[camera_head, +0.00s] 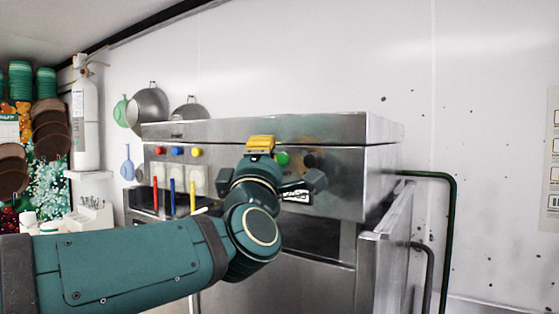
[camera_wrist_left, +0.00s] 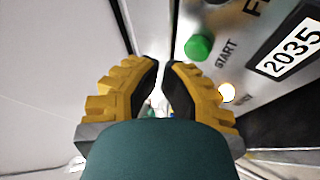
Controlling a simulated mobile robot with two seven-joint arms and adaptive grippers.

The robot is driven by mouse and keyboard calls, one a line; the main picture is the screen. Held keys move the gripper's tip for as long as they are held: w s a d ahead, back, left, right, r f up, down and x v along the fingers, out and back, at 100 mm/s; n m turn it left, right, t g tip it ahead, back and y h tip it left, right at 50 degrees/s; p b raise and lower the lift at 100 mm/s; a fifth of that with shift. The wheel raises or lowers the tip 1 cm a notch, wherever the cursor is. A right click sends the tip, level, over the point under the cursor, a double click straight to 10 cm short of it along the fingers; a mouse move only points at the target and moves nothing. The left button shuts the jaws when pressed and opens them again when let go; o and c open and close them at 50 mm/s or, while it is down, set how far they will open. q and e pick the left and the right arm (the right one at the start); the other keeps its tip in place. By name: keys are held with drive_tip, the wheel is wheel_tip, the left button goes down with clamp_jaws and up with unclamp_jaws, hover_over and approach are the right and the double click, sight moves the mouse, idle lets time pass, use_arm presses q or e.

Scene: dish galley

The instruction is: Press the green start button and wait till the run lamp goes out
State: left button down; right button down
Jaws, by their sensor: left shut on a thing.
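The green start button (camera_wrist_left: 199,47) sits on the grey machine panel beside the word START. It also shows in the head view (camera_head: 282,158), just right of my left gripper's yellow fingers (camera_head: 260,144). In the wrist view my left gripper (camera_wrist_left: 162,66) has its fingertips close together, left of the green button and apart from it in the picture. I cannot make out what is between the fingers. A small round lamp (camera_wrist_left: 227,92) below the button glows white and orange. My right gripper is in neither view.
The steel machine (camera_head: 360,180) fills the middle. Red (camera_head: 158,150), blue (camera_head: 177,151) and yellow (camera_head: 196,152) round knobs sit on its left. A dark green rail (camera_head: 454,230) stands at right. Pans (camera_head: 150,105) hang behind.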

use_arm(q)
drive_tip(key=shift+w+d, duration=0.1)
drive_tip(key=shift+w, duration=0.05)
idle(0.8)
drive_tip(key=shift+w+d, duration=0.15)
drive_tip(key=shift+w, duration=0.1)
drive_tip(key=shift+w+d, duration=0.25)
drive_tip(key=shift+w, duration=0.05)
idle(0.8)
drive_tip(key=shift+s+b, duration=0.1)
drive_tip(key=shift+b, duration=0.3)
drive_tip(key=shift+s+a+b, duration=0.45)
drive_tip(key=shift+s+a, duration=0.05)
drive_tip(key=shift+s, duration=0.1)
